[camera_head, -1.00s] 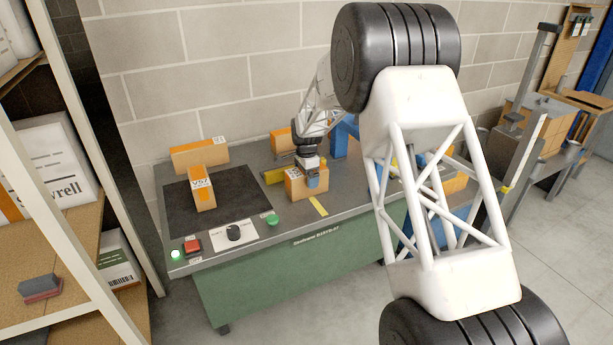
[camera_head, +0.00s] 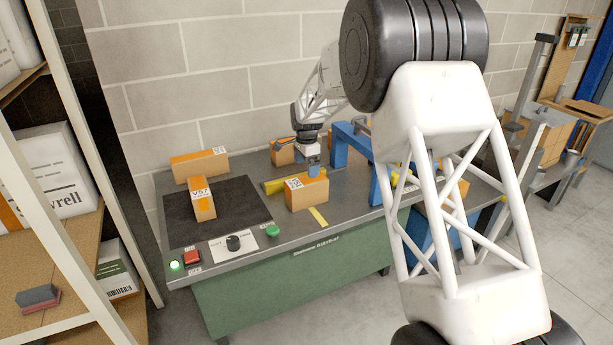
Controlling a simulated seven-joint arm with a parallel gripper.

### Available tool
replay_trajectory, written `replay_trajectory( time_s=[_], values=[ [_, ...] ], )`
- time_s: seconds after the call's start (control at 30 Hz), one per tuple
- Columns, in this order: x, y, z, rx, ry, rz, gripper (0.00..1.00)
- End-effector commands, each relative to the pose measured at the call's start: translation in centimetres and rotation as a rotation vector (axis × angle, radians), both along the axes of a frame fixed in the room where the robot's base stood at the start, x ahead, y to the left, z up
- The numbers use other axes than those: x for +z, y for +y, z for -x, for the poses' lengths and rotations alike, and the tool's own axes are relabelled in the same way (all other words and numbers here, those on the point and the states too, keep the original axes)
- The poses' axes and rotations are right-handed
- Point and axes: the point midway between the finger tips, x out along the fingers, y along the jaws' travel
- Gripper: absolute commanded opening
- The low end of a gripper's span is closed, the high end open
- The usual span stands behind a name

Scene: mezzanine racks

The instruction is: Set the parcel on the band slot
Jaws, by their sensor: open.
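A tan parcel (camera_head: 308,195) with an orange top and a white label stands on the grey bench top (camera_head: 262,258), right of the dark mat. A yellow stripe (camera_head: 318,216) on the bench lies just in front of it, and a yellow bar (camera_head: 275,187) lies behind its left side. A blue arch (camera_head: 376,182) stands to its right; I take this to be the banding frame, and its slot is not clearly visible. My gripper (camera_head: 314,172) is open, pointing down just above the parcel's top. I cannot tell whether the fingertips clear it fully.
A labelled V57 parcel (camera_head: 203,204) is on the dark mat (camera_head: 238,212); another parcel (camera_head: 199,164) lies behind it. A third parcel (camera_head: 283,153) is behind my gripper. A shelf rack (camera_head: 92,190) stands at left.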

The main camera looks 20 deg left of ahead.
Motion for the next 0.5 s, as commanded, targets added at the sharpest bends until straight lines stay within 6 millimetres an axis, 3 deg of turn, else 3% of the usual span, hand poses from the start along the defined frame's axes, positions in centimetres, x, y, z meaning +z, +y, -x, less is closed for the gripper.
replay_trajectory(
  time_s=[0.2,0.5],
  values=[
    [2.5,0.0,0.0,0.000,-0.001,-0.001,0.98],
    [3.4,0.0,0.0,0.000,0.000,0.000,0.98]
  ],
)
